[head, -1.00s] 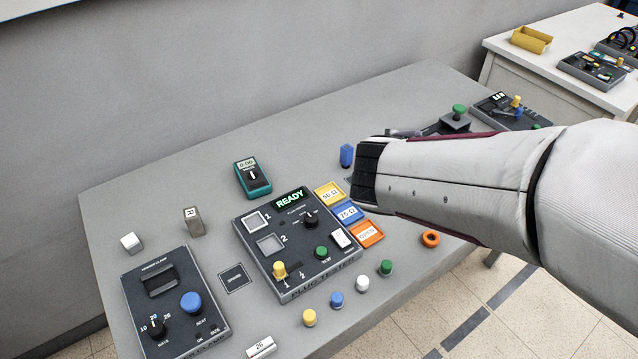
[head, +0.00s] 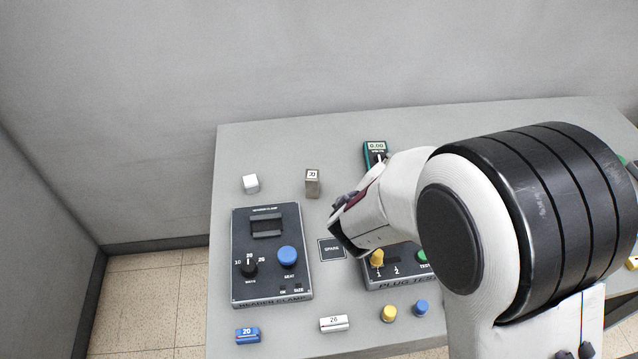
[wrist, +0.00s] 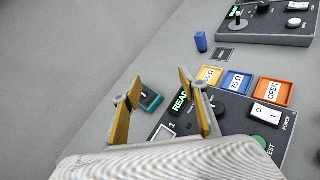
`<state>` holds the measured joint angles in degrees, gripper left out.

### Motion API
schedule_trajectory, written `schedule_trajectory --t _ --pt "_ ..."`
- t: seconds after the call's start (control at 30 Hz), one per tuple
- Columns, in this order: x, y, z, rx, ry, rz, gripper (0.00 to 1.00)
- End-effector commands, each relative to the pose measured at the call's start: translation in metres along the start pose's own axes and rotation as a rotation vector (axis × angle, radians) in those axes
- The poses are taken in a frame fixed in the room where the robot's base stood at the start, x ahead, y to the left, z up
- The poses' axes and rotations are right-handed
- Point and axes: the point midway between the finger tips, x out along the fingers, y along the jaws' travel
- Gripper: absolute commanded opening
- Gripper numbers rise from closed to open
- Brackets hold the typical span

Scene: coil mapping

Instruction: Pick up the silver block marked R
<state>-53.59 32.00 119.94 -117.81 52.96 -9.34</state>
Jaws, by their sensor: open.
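The silver block marked R (head: 312,184) stands upright on the grey table, behind the header clamp's right edge, with its R label on top. My gripper is to the right of the block and apart from it; in the head view my arm hides its fingers. In the wrist view my gripper (wrist: 155,88) shows two yellow-padded fingers spread apart with nothing between them, above the area of the teal meter and the plug tester. The block does not show in the wrist view.
The header clamp (head: 300,225) lies in front. The teal meter (head: 375,150) stands behind my arm, and the plug tester (head: 375,283) is partly hidden by it. Bare table lies around the block.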

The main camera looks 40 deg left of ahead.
Motion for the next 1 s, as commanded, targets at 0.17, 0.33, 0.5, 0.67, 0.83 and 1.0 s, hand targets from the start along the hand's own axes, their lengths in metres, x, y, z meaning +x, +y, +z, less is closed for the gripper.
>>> schedule_trajectory --t 0.17,0.33,0.5,0.67,0.83,1.0 --pt "-0.007 0.056 -0.065 -0.181 0.039 0.160 0.43" --pt "-0.022 0.099 -0.126 -0.334 0.070 0.308 0.43" --pt "-0.038 0.125 -0.170 -0.437 0.089 0.413 0.43" --pt "-0.044 0.134 -0.187 -0.475 0.096 0.454 0.43" --pt "-0.045 0.135 -0.188 -0.478 0.097 0.457 0.43" --pt "-0.044 0.134 -0.188 -0.477 0.097 0.456 0.43"
